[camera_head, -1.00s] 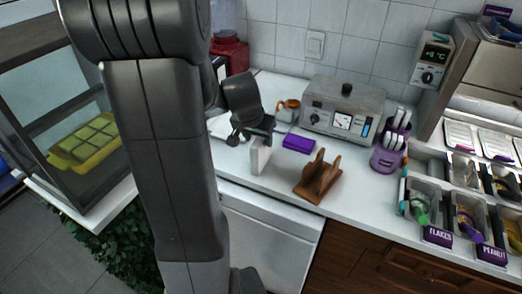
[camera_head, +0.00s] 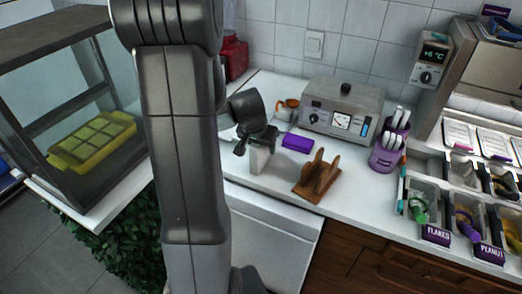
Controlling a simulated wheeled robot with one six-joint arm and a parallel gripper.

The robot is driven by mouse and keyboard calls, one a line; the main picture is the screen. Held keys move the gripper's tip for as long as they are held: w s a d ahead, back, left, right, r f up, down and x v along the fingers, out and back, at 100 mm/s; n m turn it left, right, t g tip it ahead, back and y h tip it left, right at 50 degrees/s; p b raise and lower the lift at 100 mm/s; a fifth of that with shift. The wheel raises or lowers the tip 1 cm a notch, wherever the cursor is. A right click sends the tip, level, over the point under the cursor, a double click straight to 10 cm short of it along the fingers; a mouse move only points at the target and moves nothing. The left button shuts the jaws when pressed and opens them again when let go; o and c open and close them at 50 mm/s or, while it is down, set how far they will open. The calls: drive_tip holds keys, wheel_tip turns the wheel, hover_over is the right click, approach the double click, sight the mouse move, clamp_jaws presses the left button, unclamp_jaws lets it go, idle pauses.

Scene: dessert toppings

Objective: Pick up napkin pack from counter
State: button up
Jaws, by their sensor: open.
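A small white upright block, which looks like the napkin pack (camera_head: 259,162), stands on the white counter (camera_head: 233,178) near its front edge. My gripper (camera_head: 256,142) is directly above it, pointing down, with its dark fingers open at the top of the pack. One finger shows at the left of the pack's top and one at the right. The gripper hides the upper end of the pack. I cannot tell whether the fingers touch it.
A wooden holder (camera_head: 317,182) and a flat purple item (camera_head: 297,143) lie close on the right. A purple cutlery cup (camera_head: 384,158) and topping bins are further right. A glass case (camera_head: 75,100) is at left.

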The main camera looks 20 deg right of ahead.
drive_tip(key=shift+f+b, duration=0.2)
drive_tip(key=shift+b, duration=0.1)
drive_tip(key=c, duration=1.1)
